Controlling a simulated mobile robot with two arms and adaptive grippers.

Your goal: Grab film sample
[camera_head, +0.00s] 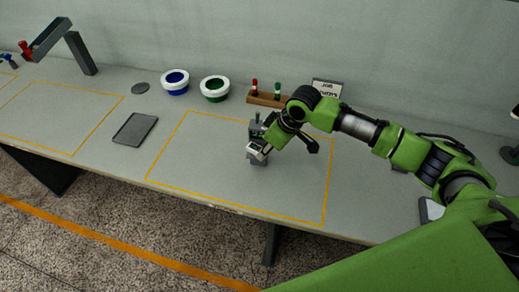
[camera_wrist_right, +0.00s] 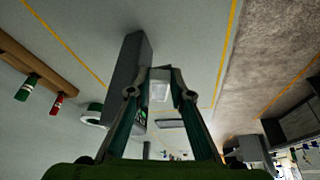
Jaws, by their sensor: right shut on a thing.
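My right gripper (camera_head: 258,152) is over the table, inside the right yellow-outlined area, beside a small dark grey stand (camera_head: 256,131). In the right wrist view its two fingers (camera_wrist_right: 158,92) are closed on a small pale, translucent piece, likely the film sample (camera_wrist_right: 159,85). The grey body of the stand (camera_wrist_right: 126,70) shows just left of the fingers there. I cannot tell whether the piece still touches the stand. In the head view the piece is hard to separate from the gripper. My left gripper is in neither view.
A wooden rack (camera_head: 268,100) holds a red and a green spindle, with a sign (camera_head: 327,88) behind. A dark flat plate (camera_head: 135,129) lies left. A grey bracket (camera_head: 80,53) stands far left.

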